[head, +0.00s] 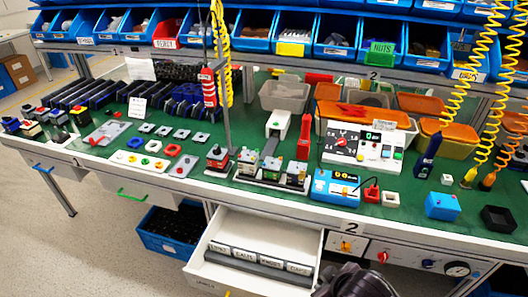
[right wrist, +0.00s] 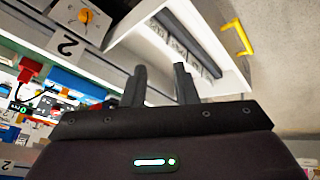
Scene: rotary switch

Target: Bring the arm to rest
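My right gripper (head: 352,281) is at the bottom edge of the head view, in front of the bench and just right of the open drawer. In the right wrist view its two black fingers (right wrist: 160,80) stand apart with nothing between them, so it is open and empty. The orange rotary switch (head: 346,246) sits on a white panel under the bench edge, below the label 2. It also shows at the top left of the right wrist view (right wrist: 86,15), apart from the fingers. Its exact setting is too small to tell. My left gripper is not in view.
An open white drawer (head: 220,268) with labelled dividers juts out left of the gripper. A panel with a red knob (head: 382,257) and a gauge (head: 457,268) lies to the right. The green bench top (head: 245,203) is crowded with parts. Yellow coiled hoses (head: 476,75) hang at right.

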